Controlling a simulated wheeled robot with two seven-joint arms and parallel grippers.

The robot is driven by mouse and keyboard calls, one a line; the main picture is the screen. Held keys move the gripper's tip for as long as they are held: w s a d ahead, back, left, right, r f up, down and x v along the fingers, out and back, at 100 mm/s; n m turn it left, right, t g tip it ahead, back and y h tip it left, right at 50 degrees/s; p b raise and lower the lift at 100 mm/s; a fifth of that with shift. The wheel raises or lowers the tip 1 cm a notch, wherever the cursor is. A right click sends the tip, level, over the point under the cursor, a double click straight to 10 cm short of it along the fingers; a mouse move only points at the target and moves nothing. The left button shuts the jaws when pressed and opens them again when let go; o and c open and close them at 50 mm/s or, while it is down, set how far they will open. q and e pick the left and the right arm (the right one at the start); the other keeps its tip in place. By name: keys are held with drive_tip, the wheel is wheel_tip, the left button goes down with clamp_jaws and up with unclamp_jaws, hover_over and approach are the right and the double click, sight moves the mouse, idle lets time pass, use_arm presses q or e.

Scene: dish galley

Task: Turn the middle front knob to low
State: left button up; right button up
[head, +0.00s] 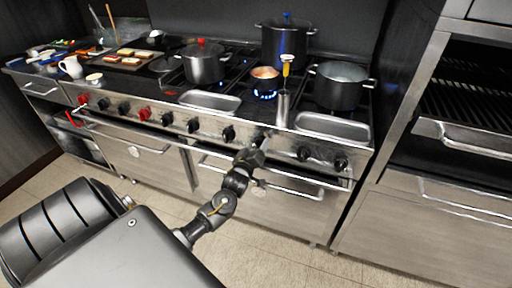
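The stove front (210,128) carries a row of knobs, several black and some red. A black knob (228,133) shows just left of my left gripper (258,142), and another black knob (304,154) shows to its right. My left gripper is up against the knob panel in the gap between these two. My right gripper is not in view.
Blue flame burns under a small pan (265,73). Pots (203,65), (339,88) and a tall blue-lidded pot (285,45) stand on the stove. A steel cylinder (283,108) and trays (333,127) sit near the front edge. Oven handles (290,189) project below the knobs.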

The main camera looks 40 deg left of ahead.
use_arm(q)
drive_tip(key=v, duration=1.1)
drive_tip(key=shift+b, duration=0.45)
drive_tip(key=shift+w, duration=0.1)
drive_tip(key=s+d+f+m+g+h, duration=0.1)
drive_tip(key=s+d+f+m+g, duration=0.2)
drive_tip(key=f, duration=0.9)
drive_tip(key=s+f+m+g+h, duration=0.15)
drive_tip(key=s+f+m, duration=0.3)
drive_tip(key=f, duration=0.65)
drive_tip(key=s+d+f+m+g+h, duration=0.1)
drive_tip(key=s+d+f+m+g, duration=0.2)
drive_tip(key=f, duration=0.9)
drive_tip(key=s+d+f+m+g, duration=0.1)
drive_tip(key=s+f, duration=0.4)
drive_tip(key=s, duration=0.5)
drive_tip(key=s+d+f+m+g+h, duration=0.1)
drive_tip(key=s+d+f+g, duration=0.3)
drive_tip(key=s, duration=0.7)
drive_tip(key=s+d+f+m+g+h, duration=0.1)
drive_tip(key=s+d+f+g, duration=0.1)
drive_tip(key=s+f, duration=0.5)
drive_tip(key=s+g, duration=0.1)
drive_tip(key=s, duration=0.3)
drive_tip(key=shift+d+f, duration=0.15)
drive_tip(key=shift+f, duration=0.2)
drive_tip(key=shift+g, duration=0.25)
